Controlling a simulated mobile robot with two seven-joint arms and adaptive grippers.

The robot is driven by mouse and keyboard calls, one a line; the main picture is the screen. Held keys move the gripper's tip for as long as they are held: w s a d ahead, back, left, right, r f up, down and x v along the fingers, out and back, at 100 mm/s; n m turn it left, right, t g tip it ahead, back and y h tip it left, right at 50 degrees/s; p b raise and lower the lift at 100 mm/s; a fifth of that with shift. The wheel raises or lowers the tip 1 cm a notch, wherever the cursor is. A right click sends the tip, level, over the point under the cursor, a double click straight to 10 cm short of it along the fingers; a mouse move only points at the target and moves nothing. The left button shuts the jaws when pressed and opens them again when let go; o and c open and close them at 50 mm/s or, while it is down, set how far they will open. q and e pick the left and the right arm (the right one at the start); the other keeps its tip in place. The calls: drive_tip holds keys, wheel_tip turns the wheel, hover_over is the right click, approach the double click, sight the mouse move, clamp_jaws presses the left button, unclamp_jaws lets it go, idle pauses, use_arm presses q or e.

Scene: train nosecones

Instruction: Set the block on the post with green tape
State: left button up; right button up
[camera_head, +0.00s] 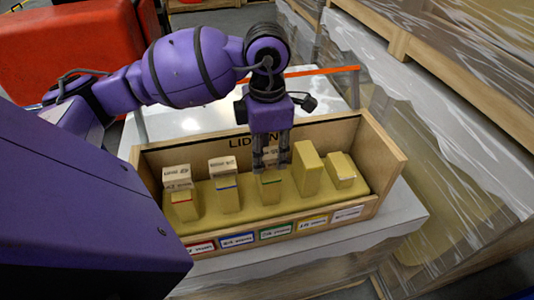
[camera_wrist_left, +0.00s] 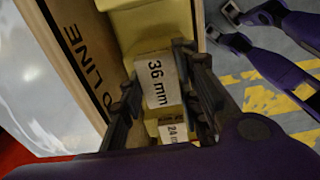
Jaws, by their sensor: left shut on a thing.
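My left gripper (camera_head: 271,165) points down over the middle of the row of posts, shut on a pale block (camera_wrist_left: 157,85) labelled "36 mm". In the head view the fingers mostly hide this block. The post with green tape (camera_head: 271,190) is directly below the fingers. I cannot tell whether the block touches its top. A pale block (camera_head: 177,178) stands at the post with red tape (camera_head: 184,208), and another (camera_head: 222,168) at the post with blue tape (camera_head: 228,200).
The posts rise from a yellow base inside a wooden box (camera_head: 389,160) with high back and end walls. A taller bare post (camera_head: 307,172) and a shorter one (camera_head: 341,171) stand to the right. Coloured labels line the front. A red case (camera_head: 70,50) is behind left.

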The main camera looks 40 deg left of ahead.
sight(267, 153)
use_arm(q)
drive_tip(key=shift+f, duration=0.35)
drive_tip(key=shift+f, duration=0.25)
drive_tip(key=o, duration=1.1)
drive_tip(key=shift+r, duration=0.1)
wheel_tip(267, 153, up, 12)
drive_tip(key=shift+r, duration=0.2)
